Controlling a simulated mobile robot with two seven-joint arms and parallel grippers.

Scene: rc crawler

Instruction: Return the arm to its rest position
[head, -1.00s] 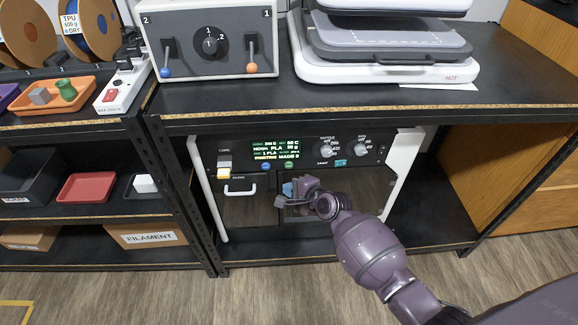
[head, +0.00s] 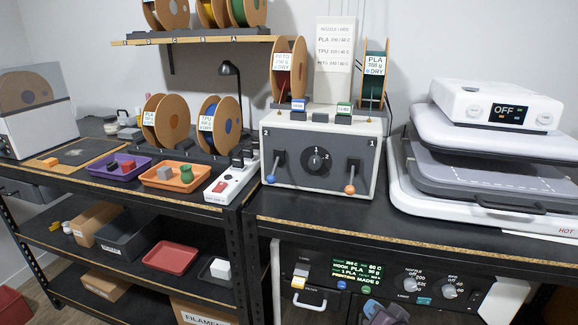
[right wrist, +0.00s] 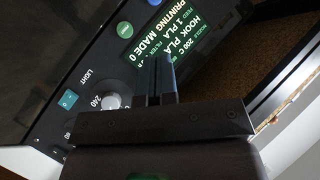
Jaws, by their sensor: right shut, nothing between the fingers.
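My right gripper (head: 384,313) shows only in part at the bottom edge of the head view, in front of the printer (head: 375,285) under the bench. In the right wrist view its fingers (right wrist: 160,78) are together with nothing between them. They are in front of the printer's panel, whose lit screen (right wrist: 172,35) reads HOOK, PLA, PRINTING and MADE 0. Whether the fingertips touch the panel I cannot tell. Most of my right arm is out of the head view. My left gripper is not in view.
Above the printer, a grey box with a dial (head: 318,155) and a heat press (head: 480,165) stand on the black bench (head: 320,215). The bench's front edge overhangs the printer. A purple tray (head: 118,168), an orange tray (head: 172,178) and filament spools (head: 165,122) are at left.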

